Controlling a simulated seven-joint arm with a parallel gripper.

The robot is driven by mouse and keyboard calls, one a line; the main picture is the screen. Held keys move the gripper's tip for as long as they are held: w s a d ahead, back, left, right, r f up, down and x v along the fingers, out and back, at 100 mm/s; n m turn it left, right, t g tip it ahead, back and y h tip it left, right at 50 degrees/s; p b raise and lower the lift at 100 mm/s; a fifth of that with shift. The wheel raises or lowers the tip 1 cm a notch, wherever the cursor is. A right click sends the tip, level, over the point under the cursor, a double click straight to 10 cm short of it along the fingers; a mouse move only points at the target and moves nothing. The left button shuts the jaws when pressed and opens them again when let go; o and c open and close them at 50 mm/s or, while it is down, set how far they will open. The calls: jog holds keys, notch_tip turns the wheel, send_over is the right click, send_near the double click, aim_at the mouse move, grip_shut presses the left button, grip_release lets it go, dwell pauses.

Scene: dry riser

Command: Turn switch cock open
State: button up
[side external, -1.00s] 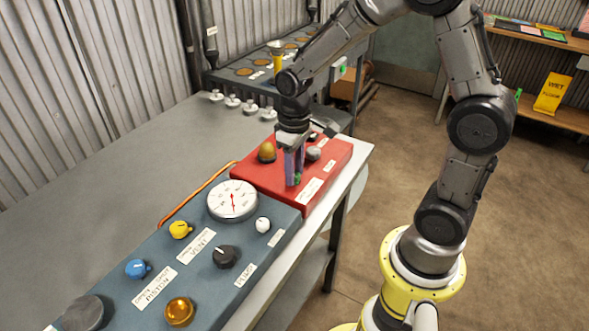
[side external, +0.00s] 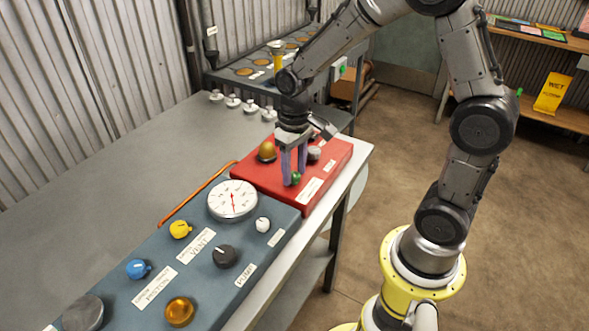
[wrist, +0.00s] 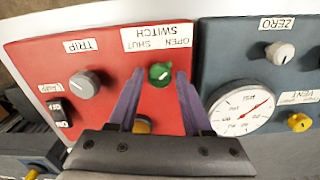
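The switch cock is a green knob (wrist: 160,73) on the red panel (wrist: 60,60), beside a label reading OPEN, SHUT and SWITCH. In the side external view the green knob (side external: 296,178) shows at the fingertips, near the red panel's (side external: 325,178) front edge. My gripper (wrist: 160,74) has its two purple fingers apart, one on each side of the knob. Gaps show between knob and fingers in the wrist view, so it is open. In the side view my gripper (side external: 294,182) points down at the panel. I cannot tell the knob's setting clearly.
The red panel also carries a grey TRIP knob (wrist: 86,84), a black rocker switch (wrist: 61,112) and an amber dome (side external: 267,151). The blue-grey panel (side external: 205,270) beside it holds a dial gauge (side external: 232,200) and several knobs.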

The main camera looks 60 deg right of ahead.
aim_at(294, 174)
jog(key=shift+o, duration=1)
jog(key=shift+f, duration=0.1)
notch_tip(294, 174, up, 14)
